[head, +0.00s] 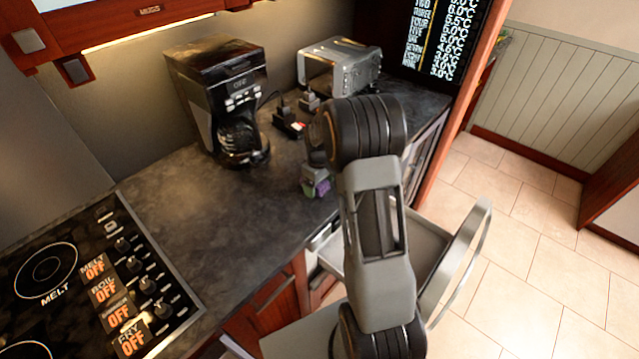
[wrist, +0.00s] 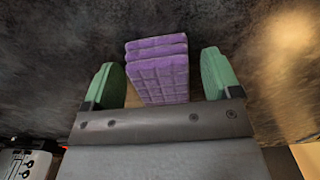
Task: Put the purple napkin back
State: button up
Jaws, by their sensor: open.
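The purple napkin (wrist: 158,72) looks like a folded, quilted cloth in layers. It lies on the dark countertop (head: 190,215), near the front edge in the head view, where a small patch of purple (head: 323,187) shows. My gripper (wrist: 160,62) is open, with one green finger on each side of the napkin. Gaps show between the napkin and both fingers. In the head view my gripper (head: 316,178) points down at the counter, and my arm hides part of the area around it.
An open drawer (head: 428,238) with a curved light front (head: 465,255) juts out below the counter, partly behind my arm. A coffee maker (head: 225,95), a toaster (head: 338,68) and small dark objects (head: 290,122) stand behind. A stovetop (head: 85,275) is at left. Counter between is clear.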

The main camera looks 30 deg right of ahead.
notch_tip(320, 180, up, 11)
jog(key=b, duration=0.1)
jog(key=s+a+r+m+t, duration=0.2)
jog(key=s+a+r, duration=0.4)
jog(key=s+r, duration=0.15)
jog(key=s+a+f+m+t, duration=0.1)
jog(key=s+a, duration=0.4)
jog(key=s, duration=0.7)
jog(key=shift+s+f+m+t, duration=0.2)
jog(key=shift+s+m+t, duration=0.2)
jog(key=shift+m+t, duration=0.3)
jog(key=shift+c, duration=0.2)
